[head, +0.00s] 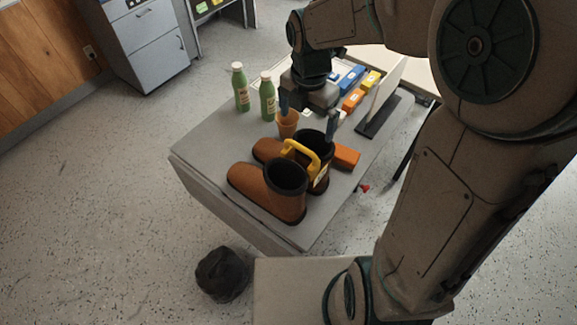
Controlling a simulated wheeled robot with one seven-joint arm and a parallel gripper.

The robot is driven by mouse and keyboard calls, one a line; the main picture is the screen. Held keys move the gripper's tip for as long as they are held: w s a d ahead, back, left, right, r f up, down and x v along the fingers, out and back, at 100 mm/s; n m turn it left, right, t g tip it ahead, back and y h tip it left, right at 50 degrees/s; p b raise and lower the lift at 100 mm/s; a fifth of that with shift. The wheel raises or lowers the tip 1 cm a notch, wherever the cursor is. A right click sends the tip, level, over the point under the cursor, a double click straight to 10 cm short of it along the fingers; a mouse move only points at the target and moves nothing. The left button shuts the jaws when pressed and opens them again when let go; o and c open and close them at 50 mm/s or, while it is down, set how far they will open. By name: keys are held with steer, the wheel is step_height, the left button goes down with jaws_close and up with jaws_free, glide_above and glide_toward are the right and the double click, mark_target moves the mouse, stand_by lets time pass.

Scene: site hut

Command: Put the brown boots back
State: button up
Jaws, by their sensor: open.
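A pair of brown boots with dark openings stands upright on the grey table. The nearer boot (272,193) is in full view near the table's front edge. The farther boot (267,150) is partly hidden behind it and a yellow handle. The yellow handle (302,154) arches between the boot tops, with a pale tag at its right end; how it is fixed cannot be told. My gripper (307,117) points down, open, just beyond the boots. Its right finger shows by the farther boot's top, its left finger by an orange cup. I cannot tell whether it touches either.
Two green bottles (241,88) (268,97) and the orange cup (287,124) stand behind the boots. An orange block (346,157) lies right of them. Coloured boxes (353,99) and an upright panel (387,92) stand farther back. A dark lump (222,274) lies on the floor. The table's left part is bare.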

mark_target(300, 149)
steer(key=shift+s+a+f+p, duration=0.1)
steer(key=shift+a+f+p, duration=0.05)
steer(key=shift+f, duration=2.15)
steer(key=shift+s+a+f+p, duration=0.1)
steer(key=shift+a+f+p, duration=0.05)
steer(key=shift+f, duration=2.15)
steer(key=shift+s+a+f+p, duration=0.1)
steer(key=shift+a+f+p, duration=0.05)
steer(key=shift+f, duration=2.15)
steer(key=c, duration=1.5)
steer(key=shift+w+r, duration=0.1)
steer(key=shift+c, duration=1.3)
steer(key=shift+r, duration=0.15)
